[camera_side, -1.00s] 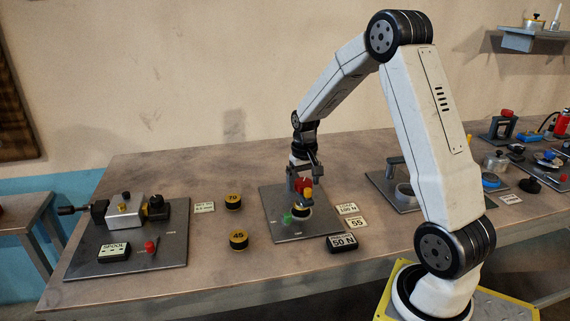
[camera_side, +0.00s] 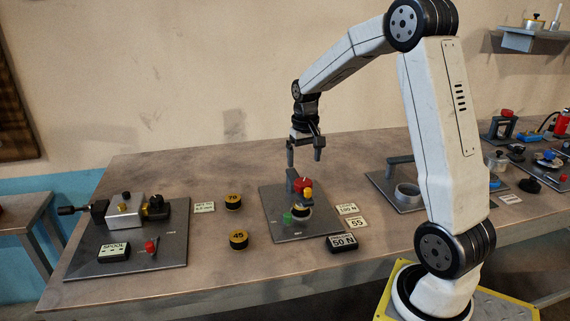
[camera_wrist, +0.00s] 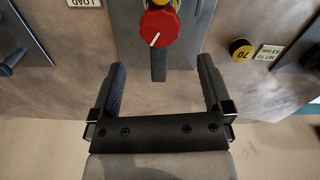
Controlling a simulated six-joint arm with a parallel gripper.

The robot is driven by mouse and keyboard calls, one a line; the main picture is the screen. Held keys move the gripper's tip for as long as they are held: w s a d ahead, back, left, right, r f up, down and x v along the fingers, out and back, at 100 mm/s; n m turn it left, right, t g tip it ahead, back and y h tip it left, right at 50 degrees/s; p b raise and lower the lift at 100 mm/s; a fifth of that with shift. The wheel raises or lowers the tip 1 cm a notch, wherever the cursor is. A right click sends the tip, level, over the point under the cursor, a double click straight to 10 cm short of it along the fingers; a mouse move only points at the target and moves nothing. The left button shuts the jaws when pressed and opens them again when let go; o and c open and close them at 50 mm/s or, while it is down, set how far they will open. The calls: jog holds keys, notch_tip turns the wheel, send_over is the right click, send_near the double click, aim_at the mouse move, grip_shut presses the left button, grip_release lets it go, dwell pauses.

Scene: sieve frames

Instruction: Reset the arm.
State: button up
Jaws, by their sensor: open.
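My gripper (camera_side: 305,155) hangs pointing down above the middle plate (camera_side: 285,236), its two fingers spread and nothing between them. In the wrist view my gripper (camera_wrist: 160,82) also shows open and empty. A red knob (camera_side: 302,184) with a white mark stands on the fixture below; it also shows in the wrist view (camera_wrist: 159,28), beyond the fingertips. A yellow part (camera_side: 307,194) sits beside the knob, and a green part (camera_side: 287,218) is at the plate's front left. The fingers are clear of the knob.
A spool fixture plate (camera_side: 170,250) lies at the left. Black-and-yellow discs marked 70 (camera_side: 233,201) and 45 (camera_side: 239,240) lie between the plates. A 50 N block (camera_side: 342,243) is at the front. Another fixture with a ring (camera_side: 407,194) stands right. The air around my gripper is free.

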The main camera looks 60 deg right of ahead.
jog(key=shift+r, duration=0.15)
jog(key=shift+a, duration=0.25)
jog(key=s+a+f+n+t, duration=0.1)
jog(key=s+a+f+n, duration=0.1)
jog(key=a, duration=0.5)
jog(key=s+a+f+n, duration=0.2)
jog(key=s+a, duration=0.2)
jog(key=a, duration=0.3)
jog(key=s+a+f+n+t, duration=0.1)
jog(key=s+a+f+n, duration=0.1)
jog(key=a, duration=0.5)
jog(key=shift+s+a+f+n+t, duration=0.3)
jog(key=shift+s+a+f+n, duration=0.15)
jog(key=shift+s, duration=0.3)
jog(key=shift+d+r, duration=0.1)
jog(key=shift+d, duration=0.05)
jog(key=w+d+r, duration=0.3)
jog(key=w+d, duration=0.6)
jog(key=w, duration=0.1)
jog(key=shift+d, duration=0.4)
dwell(0.4)
